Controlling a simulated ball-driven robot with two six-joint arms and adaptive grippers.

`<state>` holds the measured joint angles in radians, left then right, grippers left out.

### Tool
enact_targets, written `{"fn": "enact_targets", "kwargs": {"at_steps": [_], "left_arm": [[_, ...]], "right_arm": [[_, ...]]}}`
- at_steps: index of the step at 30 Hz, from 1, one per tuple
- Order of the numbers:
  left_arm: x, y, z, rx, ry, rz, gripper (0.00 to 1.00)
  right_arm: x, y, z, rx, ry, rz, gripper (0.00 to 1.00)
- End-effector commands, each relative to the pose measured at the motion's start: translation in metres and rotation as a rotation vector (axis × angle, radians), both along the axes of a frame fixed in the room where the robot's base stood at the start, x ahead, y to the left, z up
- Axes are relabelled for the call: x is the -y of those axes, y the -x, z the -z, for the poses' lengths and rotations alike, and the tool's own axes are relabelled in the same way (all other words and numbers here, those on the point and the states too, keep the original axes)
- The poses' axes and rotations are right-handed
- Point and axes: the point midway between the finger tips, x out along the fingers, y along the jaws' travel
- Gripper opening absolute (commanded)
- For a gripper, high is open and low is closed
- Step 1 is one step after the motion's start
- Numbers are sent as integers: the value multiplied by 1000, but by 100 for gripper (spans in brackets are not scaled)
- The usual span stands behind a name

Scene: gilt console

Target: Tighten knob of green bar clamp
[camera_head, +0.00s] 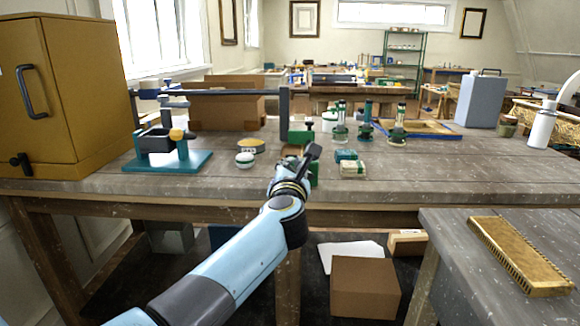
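A long dark bar (225,92) runs level above the wooden bench, with an upright dark post (284,115) at its right end. Green parts (301,136) show beside the post and around my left gripper; I cannot tell surely which belong to the green bar clamp. My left gripper (312,152) is at the bench's front edge, right of the post, its dark fingers close to the green parts. Its wrist and fingers hide what lies behind, so the clamp's knob cannot be made out and I cannot tell whether the fingers touch it. My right gripper is out of view.
A teal-based vise-like fixture (168,160) and a yellow cabinet (66,95) stand at left. Small round tins (245,160), stacked small boxes (352,169) and several green-and-brass bottles (366,125) stand near the gripper. A brass rack (518,255) lies on the nearer table.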

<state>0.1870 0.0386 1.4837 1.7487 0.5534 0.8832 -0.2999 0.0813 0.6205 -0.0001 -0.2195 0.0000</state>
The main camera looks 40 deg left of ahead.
Motion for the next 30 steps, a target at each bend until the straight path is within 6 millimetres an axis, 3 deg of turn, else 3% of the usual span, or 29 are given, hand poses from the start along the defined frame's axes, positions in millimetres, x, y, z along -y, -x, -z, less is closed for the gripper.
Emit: {"fn": "enact_targets", "kwargs": {"at_steps": [30], "left_arm": [[18, -11, 14, 0, 0, 1, 0]], "right_arm": [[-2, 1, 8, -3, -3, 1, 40]]}}
